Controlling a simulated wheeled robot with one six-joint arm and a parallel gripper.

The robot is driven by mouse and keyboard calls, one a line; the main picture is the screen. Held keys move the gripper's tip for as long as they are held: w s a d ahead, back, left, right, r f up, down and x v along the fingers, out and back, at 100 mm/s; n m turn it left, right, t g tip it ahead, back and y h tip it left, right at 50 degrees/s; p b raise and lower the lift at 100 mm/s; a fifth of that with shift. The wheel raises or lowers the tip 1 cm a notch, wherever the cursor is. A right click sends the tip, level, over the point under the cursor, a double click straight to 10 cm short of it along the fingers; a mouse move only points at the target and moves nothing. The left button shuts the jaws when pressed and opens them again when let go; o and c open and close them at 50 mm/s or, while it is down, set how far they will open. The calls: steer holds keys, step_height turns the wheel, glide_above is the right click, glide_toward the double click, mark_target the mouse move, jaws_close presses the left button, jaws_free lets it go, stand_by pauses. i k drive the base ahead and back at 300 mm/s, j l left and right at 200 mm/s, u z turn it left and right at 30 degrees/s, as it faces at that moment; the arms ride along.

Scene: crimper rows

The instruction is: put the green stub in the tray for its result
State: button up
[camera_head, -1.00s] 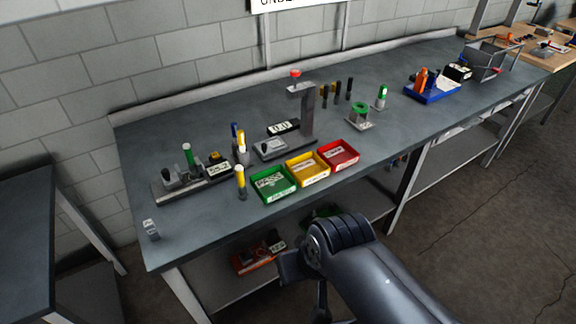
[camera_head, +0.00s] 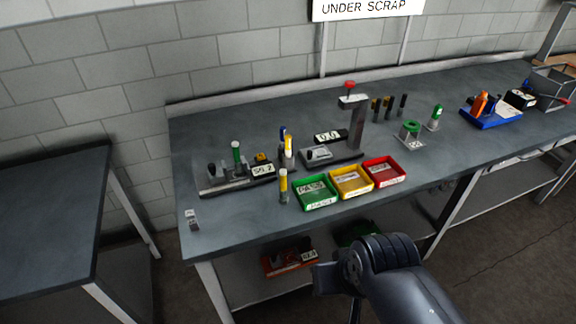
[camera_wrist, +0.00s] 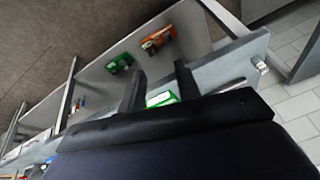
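A green stub (camera_head: 236,152) stands upright in a bench fixture (camera_head: 215,182) at the left, beside a display that seems to read 59.2. Another green-topped piece (camera_head: 436,116) stands at the right, near a green ring on a grey block (camera_head: 409,130). Three trays stand in a row at the front edge: green marked PASS (camera_head: 318,206), yellow (camera_head: 351,193) and red (camera_head: 385,181). The labels of the other two are too small to read. My gripper (camera_wrist: 160,80) shows two fingers apart with nothing between them in the wrist view, away from the stub.
Yellow-topped posts (camera_head: 283,185) stand left of the trays. A press-like stand (camera_head: 356,128) with a red knob is behind them. A blue tray (camera_head: 492,118) and a grey bin (camera_head: 556,85) are at the right. The bench's left front is mostly clear. A sign (camera_head: 366,9) reads "UNDER SCRAP".

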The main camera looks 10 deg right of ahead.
mark_target(350, 184)
steer(key=i+l, duration=0.2)
steer(key=i, duration=0.25)
steer(key=i+l, duration=0.15)
steer(key=i, duration=0.3)
